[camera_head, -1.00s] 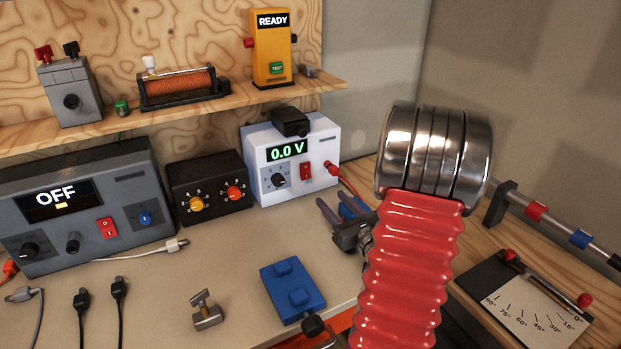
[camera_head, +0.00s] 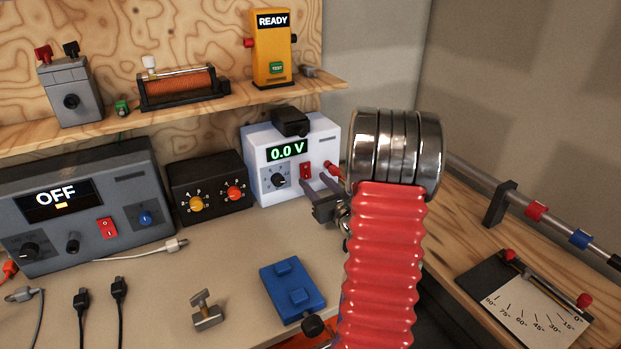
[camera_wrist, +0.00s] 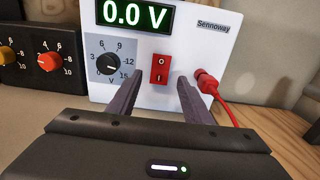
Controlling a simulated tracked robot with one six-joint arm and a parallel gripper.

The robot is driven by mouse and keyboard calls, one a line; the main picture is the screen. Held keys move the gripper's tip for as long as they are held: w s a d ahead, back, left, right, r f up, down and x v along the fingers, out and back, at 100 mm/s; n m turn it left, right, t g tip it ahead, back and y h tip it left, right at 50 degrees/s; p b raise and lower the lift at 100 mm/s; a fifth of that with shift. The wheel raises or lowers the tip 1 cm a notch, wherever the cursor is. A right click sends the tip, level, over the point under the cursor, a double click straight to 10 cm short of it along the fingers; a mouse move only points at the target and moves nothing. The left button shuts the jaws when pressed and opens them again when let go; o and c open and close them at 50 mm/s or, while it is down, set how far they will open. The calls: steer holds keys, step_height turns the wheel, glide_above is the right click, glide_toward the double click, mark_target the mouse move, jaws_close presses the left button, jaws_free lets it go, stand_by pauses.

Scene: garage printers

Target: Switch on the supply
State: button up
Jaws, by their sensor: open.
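The white supply (camera_head: 262,178) stands on the bench and its display reads 0.0 V. It fills the wrist view (camera_wrist: 215,55), marked Sennoway. Its red rocker switch (camera_wrist: 159,69) has O at the top and I at the bottom; it also shows in the head view (camera_head: 305,170). A black dial (camera_wrist: 109,64) sits left of the switch and a red plug (camera_wrist: 206,82) right of it. My gripper (camera_head: 314,181) is open and empty in front of the supply. In the wrist view its fingers point at the panel on either side of the switch. I cannot tell whether they touch the panel.
A grey unit (camera_head: 125,185) reading OFF, with its own red switch (camera_head: 107,228), stands at the left. A black box with knobs (camera_head: 210,207) stands beside the supply. A blue block (camera_head: 293,305) and a small metal clamp (camera_head: 207,317) lie on the bench in front.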

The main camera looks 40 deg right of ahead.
mark_target(306, 173)
steer(key=shift+x, duration=1.75)
steer(key=shift+c, duration=0.4)
steer(key=c, duration=1)
steer(key=shift+f+t, duration=0.15)
steer(key=shift+t, duration=0.35)
steer(key=o, duration=1.1)
